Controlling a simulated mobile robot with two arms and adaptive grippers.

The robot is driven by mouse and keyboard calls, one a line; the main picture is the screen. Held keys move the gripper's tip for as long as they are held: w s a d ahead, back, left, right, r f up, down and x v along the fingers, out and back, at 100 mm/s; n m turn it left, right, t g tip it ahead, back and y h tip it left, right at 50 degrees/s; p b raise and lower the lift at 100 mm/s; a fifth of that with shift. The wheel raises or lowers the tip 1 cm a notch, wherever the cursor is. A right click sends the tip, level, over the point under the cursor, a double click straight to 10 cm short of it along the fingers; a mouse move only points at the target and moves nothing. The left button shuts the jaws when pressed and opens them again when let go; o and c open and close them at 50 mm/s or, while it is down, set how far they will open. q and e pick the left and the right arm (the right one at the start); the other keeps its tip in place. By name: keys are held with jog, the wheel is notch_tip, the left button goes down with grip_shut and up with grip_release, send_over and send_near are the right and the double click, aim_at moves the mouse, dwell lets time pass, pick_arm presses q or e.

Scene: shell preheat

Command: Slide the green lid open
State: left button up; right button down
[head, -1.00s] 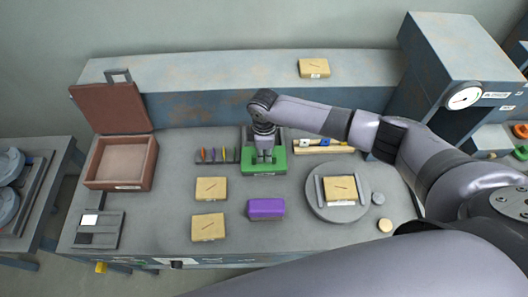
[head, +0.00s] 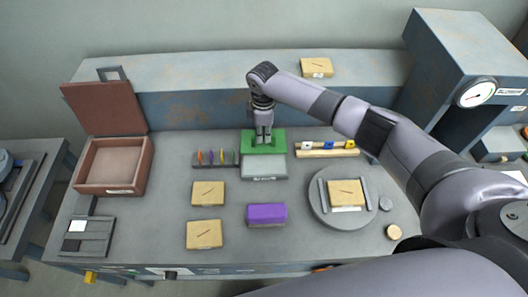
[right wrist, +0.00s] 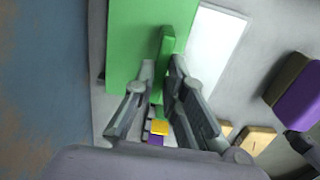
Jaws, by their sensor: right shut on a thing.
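The green lid (head: 279,143) lies over the back part of a grey box (head: 264,171). The front part of the box shows uncovered, with a pale surface. In the right wrist view the flat green lid (right wrist: 128,38) has a raised green handle (right wrist: 166,48), beside the pale part of the box (right wrist: 212,45). My right gripper (head: 263,140) points down at the lid and is shut on the handle, one finger on each side of it. My left gripper is not in view.
A raised blue-grey ledge (head: 200,104) stands behind the lid. A rack of coloured pieces (head: 215,158) is to the left, and a wooden rail with cubes (head: 327,150) is to the right. A purple block (head: 266,214) lies in front, with clear table between.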

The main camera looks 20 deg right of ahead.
jog(key=shift+w+d+f, duration=0.1)
jog(key=shift+w+f, duration=0.05)
jog(key=shift+w, duration=0.25)
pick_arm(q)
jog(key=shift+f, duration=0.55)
pick_arm(e)
jog(key=shift+w+r, duration=0.1)
jog(key=shift+r, duration=0.1)
jog(key=c, duration=1.6)
grip_release()
jog(key=shift+c, duration=0.2)
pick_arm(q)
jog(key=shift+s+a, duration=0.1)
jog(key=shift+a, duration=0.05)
pick_arm(e)
notch_tip(320, 180, up, 12)
jog(key=shift+f, duration=0.15)
